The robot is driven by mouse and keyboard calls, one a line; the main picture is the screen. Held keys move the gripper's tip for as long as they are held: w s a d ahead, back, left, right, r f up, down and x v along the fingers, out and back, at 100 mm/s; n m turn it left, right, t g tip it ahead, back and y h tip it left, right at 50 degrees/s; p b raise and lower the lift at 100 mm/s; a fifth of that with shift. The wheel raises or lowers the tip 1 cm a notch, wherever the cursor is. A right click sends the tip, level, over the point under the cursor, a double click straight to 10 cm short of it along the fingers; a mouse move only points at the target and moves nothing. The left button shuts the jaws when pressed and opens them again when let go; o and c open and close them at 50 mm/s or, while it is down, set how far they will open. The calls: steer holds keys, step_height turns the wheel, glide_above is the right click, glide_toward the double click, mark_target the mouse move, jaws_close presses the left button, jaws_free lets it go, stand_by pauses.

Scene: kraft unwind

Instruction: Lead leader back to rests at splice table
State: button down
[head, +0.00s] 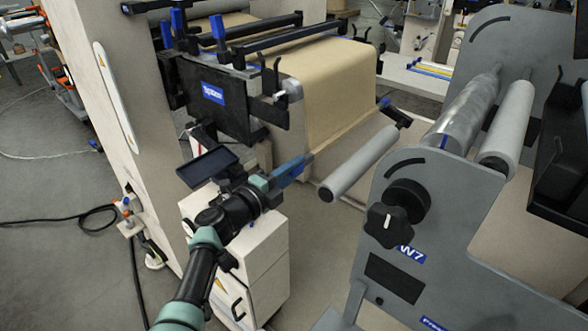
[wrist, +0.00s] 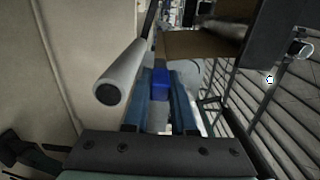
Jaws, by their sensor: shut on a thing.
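My gripper (head: 307,159) is shut, its blue fingers pointing up and right beside the lower left of the hanging kraft web (head: 345,75). In the wrist view, a small blue block (wrist: 161,86) sits between the fingers; how it joins the leader is hidden. The brown web (wrist: 195,45) shows just beyond the fingertips. The splice table (head: 225,103), a black-sided unit with a blue label, stands above and left of my gripper. Black upright forks (head: 270,78) at its near end look like rests; no bar is clearly seen in them.
A grey roller (head: 360,163) sticks out just right of my gripper, also close left in the wrist view (wrist: 122,72). The grey W7 side plate (head: 430,215) with a black knob (head: 390,220) stands right. A white cabinet (head: 255,260) stands below the arm.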

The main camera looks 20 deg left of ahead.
steer(key=shift+r+p, duration=0.6)
steer(key=shift+r, duration=0.5)
step_height(320, 180, up, 22)
steer(key=p, duration=2)
steer(key=shift+p, duration=0.35)
steer(key=a+b, duration=0.1)
steer(key=b, duration=0.1)
steer(key=w+a+b, duration=0.1)
steer(key=a+b, duration=0.1)
steer(key=b, duration=0.1)
steer(key=a+r+b, duration=0.1)
steer(key=a+b, duration=0.1)
steer(key=b, duration=0.1)
steer(key=shift+w+a, duration=0.15)
steer(key=shift+w, duration=0.1)
